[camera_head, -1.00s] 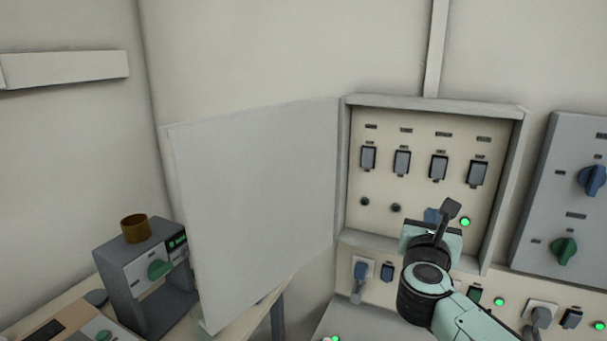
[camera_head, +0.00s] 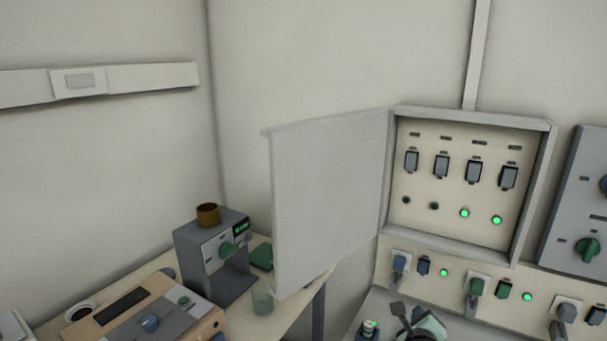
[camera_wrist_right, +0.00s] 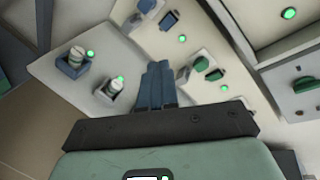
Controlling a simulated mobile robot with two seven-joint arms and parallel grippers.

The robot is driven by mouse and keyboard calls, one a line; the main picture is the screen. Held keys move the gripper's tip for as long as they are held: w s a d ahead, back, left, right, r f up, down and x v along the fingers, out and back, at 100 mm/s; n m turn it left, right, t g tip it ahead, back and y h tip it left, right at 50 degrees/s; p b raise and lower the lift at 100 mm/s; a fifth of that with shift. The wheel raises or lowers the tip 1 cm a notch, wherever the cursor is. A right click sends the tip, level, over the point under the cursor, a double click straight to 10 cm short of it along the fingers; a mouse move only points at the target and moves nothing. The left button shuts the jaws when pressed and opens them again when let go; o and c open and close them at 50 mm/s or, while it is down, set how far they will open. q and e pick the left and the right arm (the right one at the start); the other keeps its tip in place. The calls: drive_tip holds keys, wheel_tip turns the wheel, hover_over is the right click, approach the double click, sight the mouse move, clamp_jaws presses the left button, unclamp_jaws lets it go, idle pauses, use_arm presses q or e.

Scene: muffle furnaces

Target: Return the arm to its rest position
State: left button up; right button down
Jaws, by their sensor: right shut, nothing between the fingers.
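My right gripper (camera_head: 402,318) is at the bottom edge of the head view, below the open switch cabinet and apart from it. In the right wrist view its fingers (camera_wrist_right: 159,84) are together with nothing between them. The cabinet (camera_head: 470,128) has several dark switches in a row and two lit green lamps below them. My left gripper is in neither view.
The cabinet door (camera_head: 330,195) stands open to the left. A grey device (camera_head: 212,262) with a brown cup (camera_head: 207,214) on top stands on the table at left. Plugs and sockets (camera_head: 475,286) line the strip under the cabinet. A knob panel (camera_head: 575,215) is at right.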

drive_tip(key=s+a+f+n+g+y+p, duration=0.1)
drive_tip(key=s+a+f+n, duration=0.15)
drive_tip(key=f, duration=0.35)
drive_tip(key=s+a+f+n+g+y, duration=0.1)
drive_tip(key=s+f+n, duration=0.1)
drive_tip(key=f+n, duration=0.35)
drive_tip(key=s+a+f+n+g+y+p, duration=0.1)
drive_tip(key=s+f+g, duration=0.1)
drive_tip(key=f, duration=0.6)
drive_tip(key=s+a+f+n+g+y+p, duration=0.25)
drive_tip(key=s+a+f+n+g, duration=0.2)
drive_tip(key=s+f+n, duration=0.6)
drive_tip(key=s+a+f+n+g+y, duration=0.1)
drive_tip(key=s+a+f+n+g, duration=0.1)
drive_tip(key=s, duration=0.7)
drive_tip(key=s+a+f+n+g+y+p, duration=0.1)
drive_tip(key=s+a+f+n+g, duration=0.1)
drive_tip(key=s, duration=0.6)
drive_tip(key=s+a+f+n+g+y, duration=0.1)
drive_tip(key=s+a+f+n+g, duration=0.1)
drive_tip(key=s, duration=0.7)
drive_tip(key=shift+s+a+f, duration=0.15)
drive_tip(key=shift+s+f, duration=0.2)
drive_tip(key=shift+f, duration=0.45)
drive_tip(key=shift+w, duration=0.15)
